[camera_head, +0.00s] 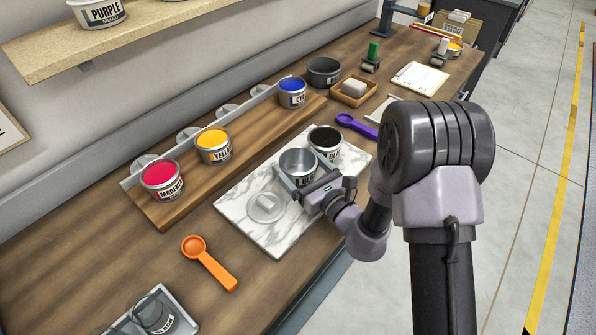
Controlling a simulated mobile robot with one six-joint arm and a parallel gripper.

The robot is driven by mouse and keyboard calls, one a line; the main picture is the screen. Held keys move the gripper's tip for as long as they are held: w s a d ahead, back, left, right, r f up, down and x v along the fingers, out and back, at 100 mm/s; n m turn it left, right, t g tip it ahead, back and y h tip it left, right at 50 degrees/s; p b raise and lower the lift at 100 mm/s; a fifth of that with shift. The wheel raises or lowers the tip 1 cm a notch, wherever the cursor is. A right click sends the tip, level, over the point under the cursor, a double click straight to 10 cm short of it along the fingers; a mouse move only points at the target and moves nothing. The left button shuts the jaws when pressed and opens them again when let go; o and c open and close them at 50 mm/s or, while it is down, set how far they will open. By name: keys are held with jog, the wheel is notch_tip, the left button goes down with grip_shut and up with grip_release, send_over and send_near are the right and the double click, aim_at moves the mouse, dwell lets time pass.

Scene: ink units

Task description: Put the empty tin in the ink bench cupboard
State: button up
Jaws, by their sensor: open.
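The gripper hides part of the tin's front. A second tin (325,140), filled with black ink, stands just behind and right of it. No cupboard opening shows; only a sliver of the bench front (318,285) is visible, and my arm covers some of that side.
A clear lid (265,207) lies on the slab. Magenta (162,178), yellow (214,144) and blue (292,91) ink tins stand on a wooden rack behind. An orange scoop (208,262) and a purple scoop (357,126) lie nearby. Open floor (500,190) is at right.

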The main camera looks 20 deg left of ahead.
jog(key=shift+r, duration=0.1)
jog(key=c, duration=1.8)
